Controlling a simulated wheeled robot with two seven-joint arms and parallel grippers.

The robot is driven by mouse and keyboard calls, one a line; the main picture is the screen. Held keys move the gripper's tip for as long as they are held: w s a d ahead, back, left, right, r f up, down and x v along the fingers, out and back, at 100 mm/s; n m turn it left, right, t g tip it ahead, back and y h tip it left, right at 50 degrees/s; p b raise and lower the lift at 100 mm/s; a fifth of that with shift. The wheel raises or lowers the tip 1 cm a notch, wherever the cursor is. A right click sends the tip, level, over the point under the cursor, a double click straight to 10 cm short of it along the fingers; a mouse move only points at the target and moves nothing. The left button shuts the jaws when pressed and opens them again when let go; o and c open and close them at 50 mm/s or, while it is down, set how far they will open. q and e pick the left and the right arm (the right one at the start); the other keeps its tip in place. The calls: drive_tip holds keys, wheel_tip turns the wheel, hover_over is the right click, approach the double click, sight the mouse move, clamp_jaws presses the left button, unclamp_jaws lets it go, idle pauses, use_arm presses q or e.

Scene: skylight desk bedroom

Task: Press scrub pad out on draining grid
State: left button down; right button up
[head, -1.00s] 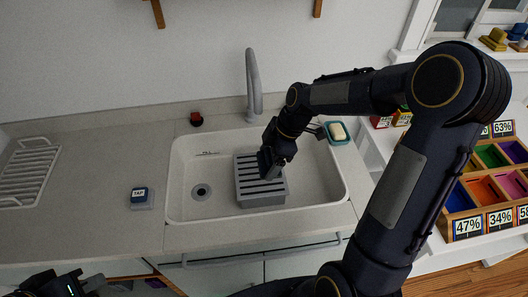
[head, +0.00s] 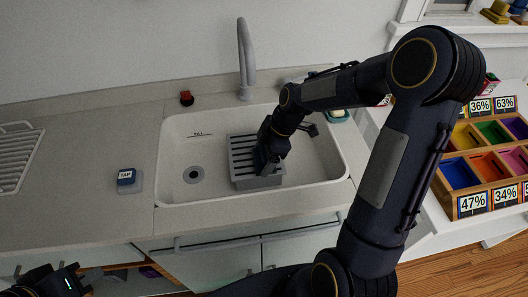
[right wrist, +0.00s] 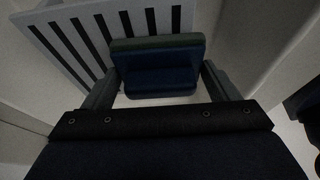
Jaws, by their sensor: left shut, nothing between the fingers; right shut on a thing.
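The draining grid (head: 240,146), a grey slotted block, sits in the white sink in the head view. Its pale slotted top (right wrist: 65,40) shows in the right wrist view. The scrub pad (right wrist: 158,70), dark blue with a green layer, is between the fingers of my right gripper (right wrist: 160,88). In the head view my right gripper (head: 265,165) is over the right part of the grid and hides the pad. I cannot tell whether the pad touches the grid. My left gripper (head: 76,283) is shut and empty at the lower left, away from the sink.
The white sink (head: 176,150) has a grey tap (head: 245,60) behind it. A small blue-lidded box (head: 127,177) stands on the counter left of it. A white rack (head: 12,160) is at the far left. A compartment tray (head: 452,205) is at the right.

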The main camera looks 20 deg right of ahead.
sight(264, 152)
drive_tip(key=shift+f+b, duration=0.7)
idle(0.8)
drive_tip(key=shift+s+f+b, duration=0.2)
drive_tip(key=shift+f+b, duration=0.1)
idle(1.5)
drive_tip(key=shift+w+r+p, duration=0.1)
drive_tip(key=shift+r+p, duration=0.45)
drive_tip(key=shift+r, duration=0.25)
drive_tip(key=shift+w+r+p, duration=0.1)
drive_tip(key=shift+r+p, duration=1.65)
drive_tip(key=shift+r, duration=1.2)
